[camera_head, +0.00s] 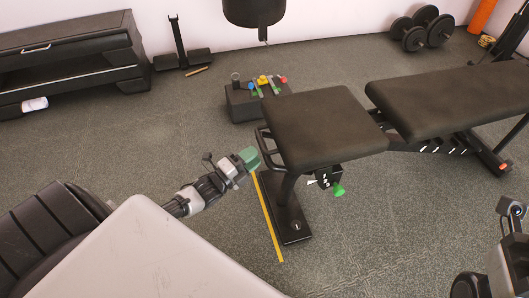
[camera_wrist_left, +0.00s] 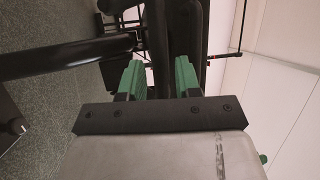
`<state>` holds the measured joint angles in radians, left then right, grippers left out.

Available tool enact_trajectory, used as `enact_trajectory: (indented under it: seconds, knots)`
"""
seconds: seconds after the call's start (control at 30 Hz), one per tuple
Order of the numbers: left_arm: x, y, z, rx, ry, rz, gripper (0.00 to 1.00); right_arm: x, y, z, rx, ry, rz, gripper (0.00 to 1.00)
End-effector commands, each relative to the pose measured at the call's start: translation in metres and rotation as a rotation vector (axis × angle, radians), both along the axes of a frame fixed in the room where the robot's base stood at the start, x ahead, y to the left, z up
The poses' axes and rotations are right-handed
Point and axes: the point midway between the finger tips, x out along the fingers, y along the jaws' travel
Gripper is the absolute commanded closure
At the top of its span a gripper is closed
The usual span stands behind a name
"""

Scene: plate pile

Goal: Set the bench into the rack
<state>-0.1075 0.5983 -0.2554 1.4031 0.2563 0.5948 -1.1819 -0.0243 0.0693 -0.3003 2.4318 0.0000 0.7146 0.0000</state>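The bench has a black padded seat (camera_head: 318,124) and a long backrest (camera_head: 455,98) at the right. A looped handle (camera_head: 267,149) sticks out at its near-left end, above a black foot (camera_head: 287,211). My left gripper (camera_head: 250,158) is beside this handle, green fingers toward it. In the left wrist view the two green fingers (camera_wrist_left: 158,80) stand apart with a gap between them. I cannot pick out a rack for certain.
A yellow strip (camera_head: 266,217) lies on the floor left of the bench foot. A black box (camera_head: 246,103) with small coloured items stands behind. Dumbbells (camera_head: 422,30), a dark step unit (camera_head: 70,60) and a hanging bag (camera_head: 254,10) are near the wall.

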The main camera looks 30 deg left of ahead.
Motion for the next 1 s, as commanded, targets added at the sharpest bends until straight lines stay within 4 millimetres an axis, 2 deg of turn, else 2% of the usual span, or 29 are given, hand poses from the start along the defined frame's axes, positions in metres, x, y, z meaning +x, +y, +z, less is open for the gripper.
enact_trajectory:
  seconds: [0.1,0.3,0.63,0.67,0.87,1.0]
  knots:
    - [0.02,-0.006,0.001,-0.001,-0.003,-0.001,0.67,0.0,0.001,0.001,-0.002,-0.029,-0.001,0.57]
    - [0.039,-0.012,0.005,0.0,0.0,0.0,0.67,0.0,0.001,0.006,-0.004,-0.053,-0.003,0.57]
    - [0.043,-0.014,0.007,-0.001,0.002,0.002,0.67,0.0,0.001,0.009,-0.005,-0.056,-0.003,0.57]
    - [0.043,-0.014,0.007,-0.001,0.002,0.002,0.68,0.0,0.001,0.009,-0.005,-0.056,-0.003,0.57]
    - [0.043,-0.014,0.007,0.0,0.002,0.001,0.99,0.0,0.002,0.009,-0.006,-0.056,-0.003,0.57]
    - [0.043,-0.014,0.007,0.0,0.002,0.001,1.0,0.0,0.002,0.009,-0.006,-0.056,-0.003,0.57]
